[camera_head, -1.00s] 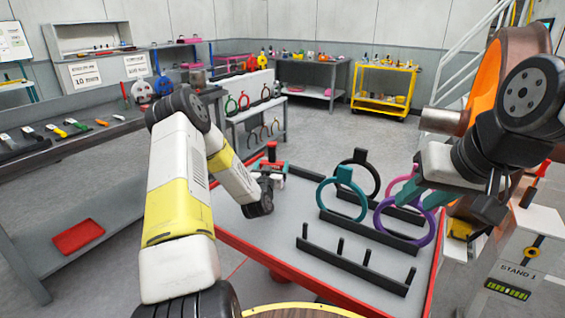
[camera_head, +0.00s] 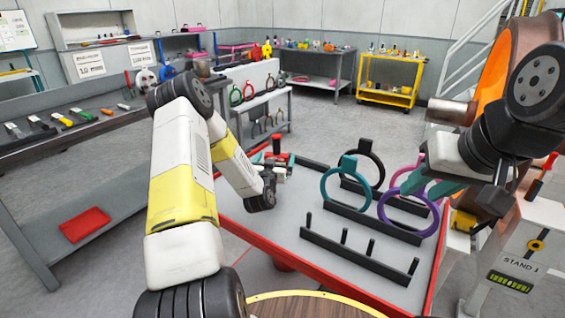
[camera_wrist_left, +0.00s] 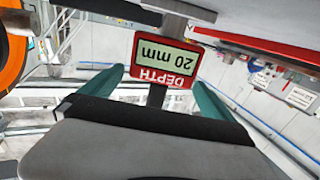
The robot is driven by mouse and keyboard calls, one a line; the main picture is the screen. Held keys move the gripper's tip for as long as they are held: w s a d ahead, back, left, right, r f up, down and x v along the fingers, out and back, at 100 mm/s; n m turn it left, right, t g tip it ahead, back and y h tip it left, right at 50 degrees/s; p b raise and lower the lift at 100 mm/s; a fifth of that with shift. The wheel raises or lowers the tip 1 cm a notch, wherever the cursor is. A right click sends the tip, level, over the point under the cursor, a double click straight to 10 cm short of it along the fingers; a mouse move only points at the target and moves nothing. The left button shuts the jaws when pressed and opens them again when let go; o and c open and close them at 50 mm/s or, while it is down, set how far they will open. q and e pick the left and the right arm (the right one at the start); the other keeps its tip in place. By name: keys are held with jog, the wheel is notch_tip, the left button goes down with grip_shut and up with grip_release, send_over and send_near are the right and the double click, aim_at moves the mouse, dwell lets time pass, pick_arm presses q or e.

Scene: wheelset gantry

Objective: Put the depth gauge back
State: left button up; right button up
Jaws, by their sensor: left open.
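The depth gauge (camera_wrist_left: 165,60) shows in the left wrist view as a red-framed display reading "DEPTH 20 mm", upside down in the picture, with a grey bar and a dark stem. My left gripper (camera_wrist_left: 158,80) is open, with its teal fingers apart on either side of the gauge's stem. I cannot tell whether they touch it. In the head view my left wrist hides most of that spot, and red and black parts (camera_head: 276,148) show just beyond it on the table. My right gripper (camera_head: 428,187) has its teal fingers apart by the purple ring (camera_head: 408,218).
The red-edged grey table (camera_head: 262,236) carries dark racks with teal (camera_head: 324,190), black and purple rings. An empty pegged rack (camera_head: 360,258) stands at the front. A tool bench (camera_head: 60,150) is on the left. Stand 1 (camera_head: 515,265) and a large orange wheel (camera_head: 488,85) are on the right.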

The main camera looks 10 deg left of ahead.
pick_arm(q)
jog(key=s, duration=0.9)
jog(key=s+d+r+m+g+h, duration=0.1)
jog(key=s+d+r+g, duration=0.15)
jog(key=r, duration=0.45)
jog(key=s+d+r+m+g+h, duration=0.1)
jog(key=s+d+r+m+g, duration=0.15)
jog(key=r, duration=0.45)
jog(key=s+d+r+n+g, duration=0.1)
jog(key=s+r+g, duration=0.2)
jog(key=s, duration=1.1)
jog(key=s+d+r+n+g+h, duration=0.1)
jog(key=s+r+g, duration=0.2)
jog(key=s, duration=1)
notch_tip(320, 180, up, 2)
jog(key=shift+s+d+r+g, duration=0.15)
jog(key=shift+s+d+g, duration=0.25)
